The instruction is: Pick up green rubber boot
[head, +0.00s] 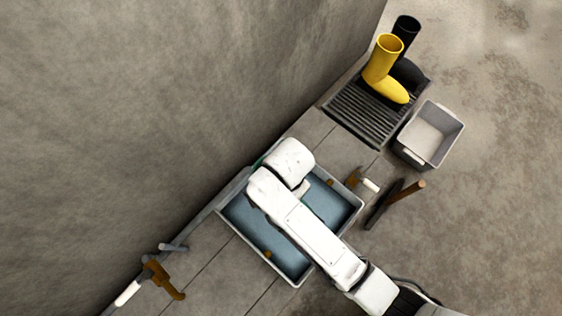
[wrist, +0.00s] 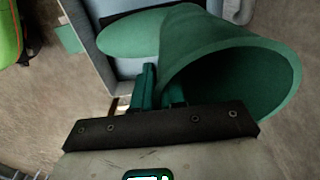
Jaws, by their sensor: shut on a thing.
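The green rubber boot (wrist: 225,45) fills the upper part of the wrist view, its wide open top facing right and its foot reaching to the left. My gripper (wrist: 160,88) is shut on the boot, with its fingers at the near edge of the boot. The exact grip is partly hidden by the boot and the gripper's dark plate. In the head view, my white arm covers the gripper and nearly all of the boot, above the blue-floored tray.
The grey-rimmed tray (head: 238,228) stands on planks beside the wall. A yellow boot (head: 384,64) and a black boot (head: 406,30) stand on a dark slatted rack (head: 352,112). A grey bin (head: 435,128) is beside it. Wooden-handled tools lie around the tray.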

